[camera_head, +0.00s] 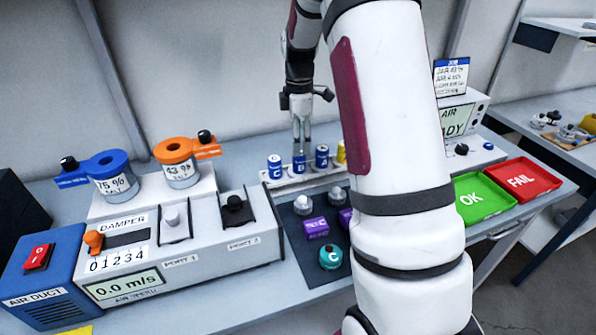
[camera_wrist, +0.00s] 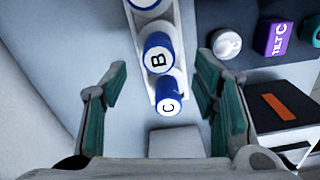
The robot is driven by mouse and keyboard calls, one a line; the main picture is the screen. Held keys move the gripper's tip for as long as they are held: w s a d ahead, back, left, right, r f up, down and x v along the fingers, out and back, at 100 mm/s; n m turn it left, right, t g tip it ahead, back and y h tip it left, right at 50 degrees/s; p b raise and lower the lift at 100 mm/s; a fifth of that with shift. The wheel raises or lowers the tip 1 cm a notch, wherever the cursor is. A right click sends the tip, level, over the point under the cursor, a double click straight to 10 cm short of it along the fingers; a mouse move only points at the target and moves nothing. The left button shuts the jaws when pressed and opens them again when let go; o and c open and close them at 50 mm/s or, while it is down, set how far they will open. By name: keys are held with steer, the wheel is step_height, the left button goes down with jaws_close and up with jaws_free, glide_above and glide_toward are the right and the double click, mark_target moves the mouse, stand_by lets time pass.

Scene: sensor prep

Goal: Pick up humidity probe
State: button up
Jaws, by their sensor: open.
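No label reading "humidity" is legible. Blue-and-white cylinders stand upright in a row in a pale rack (camera_head: 283,181). In the wrist view the nearest is cylinder C (camera_wrist: 169,104), with cylinder B (camera_wrist: 157,60) beyond it. In the head view the left cylinder (camera_head: 275,168) stands clear of my gripper (camera_head: 301,151), which points down over the second cylinder (camera_head: 299,165). In the wrist view my gripper (camera_wrist: 160,80) is open and empty, its fingers on either side of the row. I cannot tell how far the fingertips are above the cylinders.
Purple blocks (camera_head: 316,228), a teal ball marked C (camera_head: 330,257) and grey-white knobbed pieces (camera_head: 302,205) lie on the dark mat in front. The port box (camera_head: 188,257) stands left. Green OK (camera_head: 479,196) and red FAIL (camera_head: 522,180) trays lie right. My arm hides part of the bench.

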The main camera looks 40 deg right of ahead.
mark_target(299, 159)
steer(key=shift+f+p, duration=0.3)
steer(key=shift+f, duration=3.05)
steer(key=shift+c, duration=0.5)
steer(key=c, duration=1.2)
